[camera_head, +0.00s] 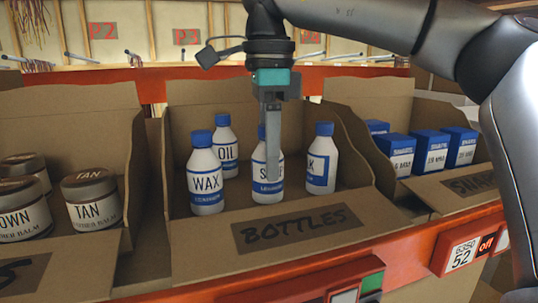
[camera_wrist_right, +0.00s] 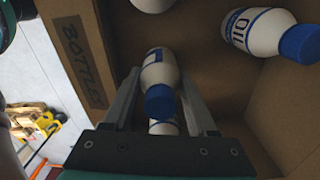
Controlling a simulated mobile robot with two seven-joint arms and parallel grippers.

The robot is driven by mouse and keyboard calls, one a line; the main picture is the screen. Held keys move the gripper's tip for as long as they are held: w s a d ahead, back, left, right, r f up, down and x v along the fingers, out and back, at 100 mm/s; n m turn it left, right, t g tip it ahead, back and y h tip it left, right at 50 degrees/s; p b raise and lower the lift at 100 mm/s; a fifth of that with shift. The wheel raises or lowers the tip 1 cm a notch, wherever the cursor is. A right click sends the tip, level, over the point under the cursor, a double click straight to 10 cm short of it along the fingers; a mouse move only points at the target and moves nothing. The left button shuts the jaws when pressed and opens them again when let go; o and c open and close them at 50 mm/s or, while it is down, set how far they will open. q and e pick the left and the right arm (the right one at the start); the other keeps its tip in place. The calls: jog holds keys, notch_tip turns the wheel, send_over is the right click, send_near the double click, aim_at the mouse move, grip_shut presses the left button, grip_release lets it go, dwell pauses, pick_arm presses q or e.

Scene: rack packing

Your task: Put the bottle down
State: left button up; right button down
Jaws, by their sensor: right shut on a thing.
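My right gripper (camera_head: 271,175) points down into the cardboard box of bottles and is shut on a white bottle with a blue-banded label starting with S (camera_head: 262,187). The finger hides part of its label and cap. In the right wrist view the held bottle (camera_wrist_right: 158,72) sits between the two fingers (camera_wrist_right: 158,90), blue cap toward the camera. It looks upright, low in the box; I cannot tell whether its base touches the floor. The WAX bottle (camera_head: 206,178) stands to its left, the OIL bottle (camera_head: 226,150) behind, another bottle (camera_head: 321,165) to its right. My left gripper is out of view.
The box's front flap (camera_head: 200,252) is labelled BOTTLES. A box of round tins (camera_head: 92,200) stands left, and a box of small blue-and-white cartons (camera_head: 431,152) right. The red shelf edge (camera_head: 405,252) runs along the front. Neighbouring bottles leave little room beside the fingers.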

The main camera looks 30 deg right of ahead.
jog(key=shift+c, duration=1)
grip_release()
jog(key=shift+f, duration=0.1)
jog(key=shift+r, duration=0.3)
notch_tip(320, 180, up, 11)
jog(key=p, duration=0.3)
jog(key=shift+f+p, duration=0.1)
jog(key=shift+p, duration=0.25)
jog(key=shift+r+p, duration=0.3)
jog(key=shift+r, duration=0.2)
